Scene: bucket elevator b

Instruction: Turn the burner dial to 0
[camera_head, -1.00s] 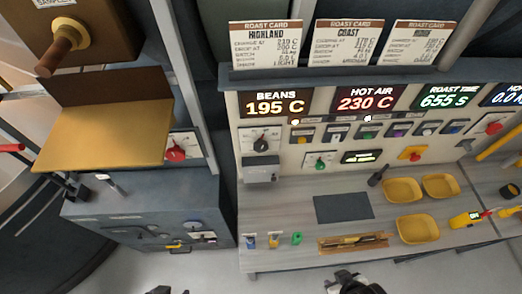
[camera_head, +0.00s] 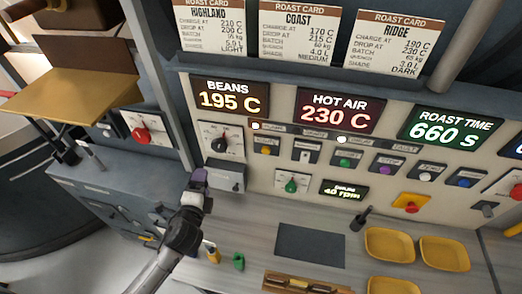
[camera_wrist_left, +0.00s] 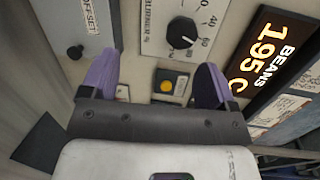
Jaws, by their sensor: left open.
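The burner dial (camera_head: 219,144) is a black round knob on a white scale plate, under the BEANS display. It also shows in the left wrist view (camera_wrist_left: 181,33), with its white pointer mark toward the lower right of the picture, near the higher numbers. My left gripper (camera_head: 198,180) is below and slightly left of the dial in the head view. In the left wrist view its purple fingers (camera_wrist_left: 157,62) are apart and empty, with the dial beyond them, not touched. My right gripper is out of view.
A grey box (camera_head: 226,177) sticks out just below the dial. A green knob (camera_head: 291,186) is to the right, and a red knob (camera_head: 142,135) is on the left cabinet. Yellow trays (camera_head: 389,244) and a dark mat (camera_head: 310,245) lie on the bench.

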